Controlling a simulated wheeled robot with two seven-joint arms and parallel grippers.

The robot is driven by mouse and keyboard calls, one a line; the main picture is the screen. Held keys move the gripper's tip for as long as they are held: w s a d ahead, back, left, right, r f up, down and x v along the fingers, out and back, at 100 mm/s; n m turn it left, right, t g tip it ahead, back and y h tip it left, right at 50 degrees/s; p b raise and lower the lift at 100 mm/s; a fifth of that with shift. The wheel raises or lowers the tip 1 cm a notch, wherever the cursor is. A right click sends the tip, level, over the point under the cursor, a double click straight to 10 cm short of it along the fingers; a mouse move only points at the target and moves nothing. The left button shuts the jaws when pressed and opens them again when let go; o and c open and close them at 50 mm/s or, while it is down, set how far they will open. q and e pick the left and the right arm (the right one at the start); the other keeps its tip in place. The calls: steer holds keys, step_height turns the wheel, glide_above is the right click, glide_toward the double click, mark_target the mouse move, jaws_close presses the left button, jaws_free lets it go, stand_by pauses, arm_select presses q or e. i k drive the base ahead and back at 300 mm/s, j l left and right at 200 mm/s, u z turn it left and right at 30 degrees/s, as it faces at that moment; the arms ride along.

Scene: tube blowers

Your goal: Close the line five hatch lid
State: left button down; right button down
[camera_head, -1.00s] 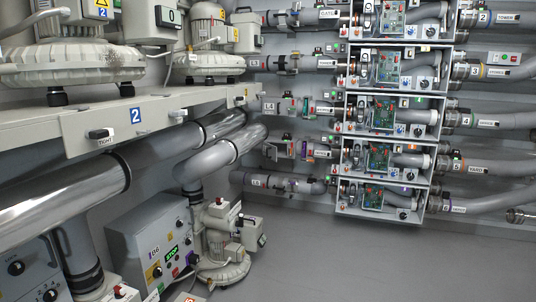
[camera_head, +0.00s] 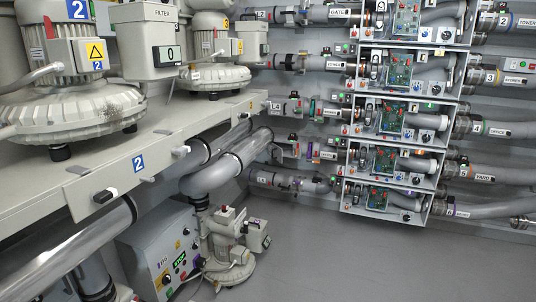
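Neither of my grippers is in the head view. A stack of open-fronted grey boxes with green circuit boards stands on the right, joined to horizontal grey pipes. The pipe row marked YARD (camera_head: 484,178) leads out of the fourth visible box (camera_head: 395,163). The lowest box (camera_head: 385,199) is below it. The line numbers on these lower rows are too small to read surely, so I cannot tell which is line five. No hatch lid can be made out clearly, nor whether one is open or shut.
A shelf (camera_head: 150,150) with large blowers (camera_head: 75,113) runs along the left, with thick pipes (camera_head: 215,178) under it. A grey control box (camera_head: 165,252) and a small blower (camera_head: 232,262) stand on the floor below. The grey floor (camera_head: 370,265) is clear at front right.

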mark_target(276, 152)
steer(key=i+l+u, duration=0.15)
steer(key=i+l, duration=0.15)
steer(key=i, duration=0.4)
steer(key=i+l+u, duration=0.15)
steer(key=i+l, duration=0.25)
steer(key=i, duration=0.3)
steer(key=i+l+u, duration=0.15)
steer(key=i+l, duration=0.35)
steer(key=i, duration=0.15)
